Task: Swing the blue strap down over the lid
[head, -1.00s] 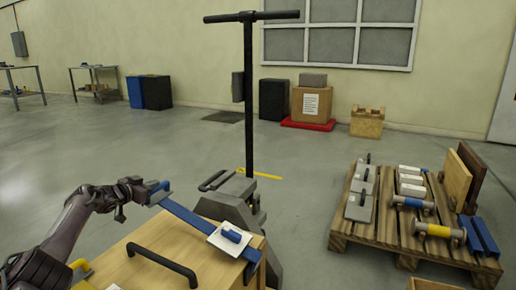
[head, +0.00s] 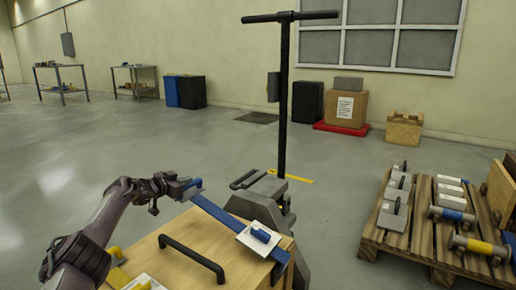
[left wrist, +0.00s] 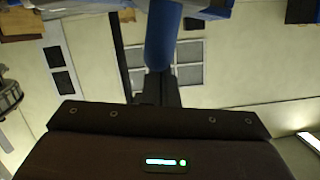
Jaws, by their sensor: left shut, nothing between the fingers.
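The blue strap (head: 224,217) is a long flat bar running across the far side of the wooden lid (head: 165,262). In the left wrist view a blue part (left wrist: 163,38) shows at top centre. A black handle (head: 192,257) stands on the lid. My right gripper is not in view.
A yellow strap (head: 118,277) with a white plate lies at the lid's near left. A pallet jack with a tall black T-handle (head: 283,100) stands just behind the box. A pallet (head: 425,245) of blocks and rollers is at right. Open floor lies left.

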